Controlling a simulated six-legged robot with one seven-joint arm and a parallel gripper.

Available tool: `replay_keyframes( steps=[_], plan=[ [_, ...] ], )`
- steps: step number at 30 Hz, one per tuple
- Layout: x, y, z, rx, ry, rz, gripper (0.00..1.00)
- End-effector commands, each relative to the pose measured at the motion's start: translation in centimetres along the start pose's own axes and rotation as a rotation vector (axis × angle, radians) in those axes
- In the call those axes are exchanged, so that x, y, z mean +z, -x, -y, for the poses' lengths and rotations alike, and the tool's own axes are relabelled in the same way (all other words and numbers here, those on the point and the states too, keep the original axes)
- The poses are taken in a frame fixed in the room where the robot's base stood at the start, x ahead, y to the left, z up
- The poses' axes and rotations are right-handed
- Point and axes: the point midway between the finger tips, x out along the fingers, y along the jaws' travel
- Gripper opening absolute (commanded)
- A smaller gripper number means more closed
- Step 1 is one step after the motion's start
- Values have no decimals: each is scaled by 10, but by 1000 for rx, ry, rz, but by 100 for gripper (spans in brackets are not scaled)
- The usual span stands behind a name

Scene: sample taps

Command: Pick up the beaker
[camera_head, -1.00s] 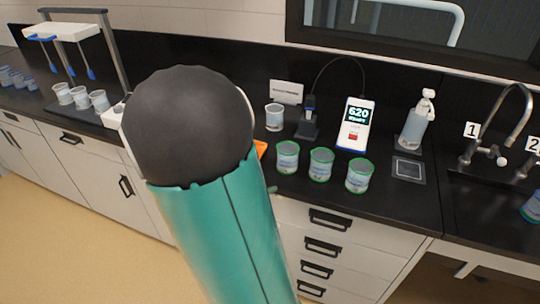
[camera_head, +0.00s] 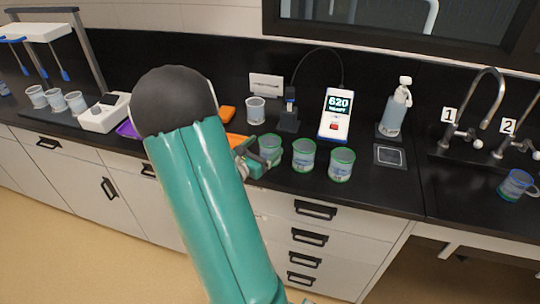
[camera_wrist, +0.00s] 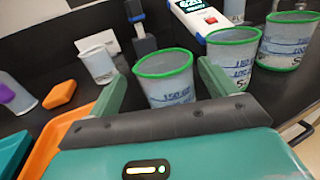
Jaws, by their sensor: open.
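Three green-rimmed beakers stand in a row near the counter's front edge: a left one (camera_head: 271,147), a middle one (camera_head: 303,156) and a right one (camera_head: 341,165). My gripper (camera_head: 258,156) is open beside the left beaker in the head view, partly hidden by my arm. In the wrist view, the left beaker (camera_wrist: 167,88) stands upright between the spread fingers of my gripper (camera_wrist: 161,72), its lower part hidden by the gripper body. The middle beaker (camera_wrist: 232,56) is just outside the right finger, and the right beaker (camera_wrist: 287,40) is beyond it.
A plain cup (camera_head: 255,110), a probe stand (camera_head: 289,112) and a meter (camera_head: 335,114) reading 620 stand behind. An orange tray (camera_wrist: 62,138) and an orange block (camera_wrist: 59,94) lie left. A soap bottle (camera_head: 393,113) and a blue-rimmed beaker (camera_head: 516,185) by the sink are further right.

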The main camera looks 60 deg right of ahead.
Motion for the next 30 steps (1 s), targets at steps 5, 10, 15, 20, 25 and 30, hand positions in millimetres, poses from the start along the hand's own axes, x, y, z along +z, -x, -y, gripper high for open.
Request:
replay_keyframes(
  steps=[5, 10, 15, 20, 25, 30],
  plan=[
    [-1, -26, 8, -4, 0, 0, 84],
    [-1, -46, 7, -2, -1, -1, 84],
    [-1, -49, 7, 0, -1, -1, 84],
    [0, -48, 7, 0, -1, -1, 70],
    [0, -48, 7, 0, -1, -1, 37],
    [0, -48, 6, 0, -1, 0, 33]
  ],
)
